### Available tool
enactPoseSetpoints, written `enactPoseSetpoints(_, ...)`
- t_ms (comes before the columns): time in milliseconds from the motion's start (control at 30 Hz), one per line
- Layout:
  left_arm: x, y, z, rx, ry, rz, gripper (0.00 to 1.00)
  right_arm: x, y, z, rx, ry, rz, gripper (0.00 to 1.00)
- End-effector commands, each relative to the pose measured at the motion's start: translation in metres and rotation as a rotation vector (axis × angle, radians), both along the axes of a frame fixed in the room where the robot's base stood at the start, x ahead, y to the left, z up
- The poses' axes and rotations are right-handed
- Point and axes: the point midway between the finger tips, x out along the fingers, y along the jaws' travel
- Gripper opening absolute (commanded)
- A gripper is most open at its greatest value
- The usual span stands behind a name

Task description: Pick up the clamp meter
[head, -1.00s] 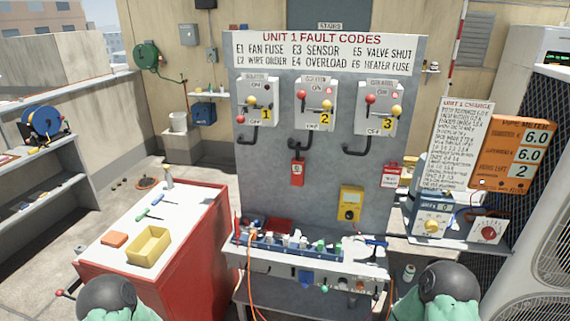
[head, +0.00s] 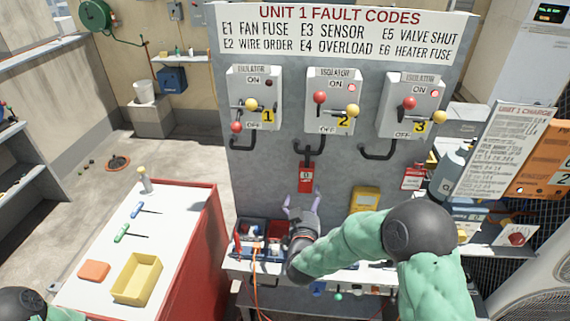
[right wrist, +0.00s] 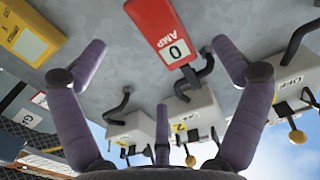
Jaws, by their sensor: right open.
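The red clamp meter (head: 305,179) hangs against the grey panel, below the curved black pipe of the middle isolator. In the right wrist view the clamp meter (right wrist: 163,28) shows a white face reading 0 AMP, and its black end reaches toward the pipe. My right gripper (head: 301,199) is open and empty just below the meter, fingers pointing up at it. In the right wrist view, my right gripper (right wrist: 158,46) has its fingers spread on both sides of the meter, apart from it. My left gripper is out of view.
A yellow meter (head: 365,198) and a red tag (head: 414,177) are on the panel to the right. A shelf with small parts (head: 262,240) runs below. Isolator boxes (head: 334,100) sit above. A red cabinet with a yellow tray (head: 137,291) stands at left.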

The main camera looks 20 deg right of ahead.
Motion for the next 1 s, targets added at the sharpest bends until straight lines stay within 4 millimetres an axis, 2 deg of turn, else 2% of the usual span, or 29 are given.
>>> enactPoseSetpoints(100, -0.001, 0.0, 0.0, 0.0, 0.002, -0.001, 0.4, 0.005, -0.006, 0.005, -0.009, -0.012, -0.012, 0.97)
enactPoseSetpoints(400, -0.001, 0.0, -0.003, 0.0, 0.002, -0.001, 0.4, 0.04, -0.028, 0.004, -0.007, -0.012, -0.01, 0.97)
enactPoseSetpoints(633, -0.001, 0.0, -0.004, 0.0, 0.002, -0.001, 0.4, 0.053, -0.036, 0.005, -0.007, -0.012, -0.01, 0.97)
enactPoseSetpoints(1000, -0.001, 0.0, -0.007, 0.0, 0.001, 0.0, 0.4, 0.088, -0.06, 0.005, -0.007, -0.01, -0.008, 0.97)
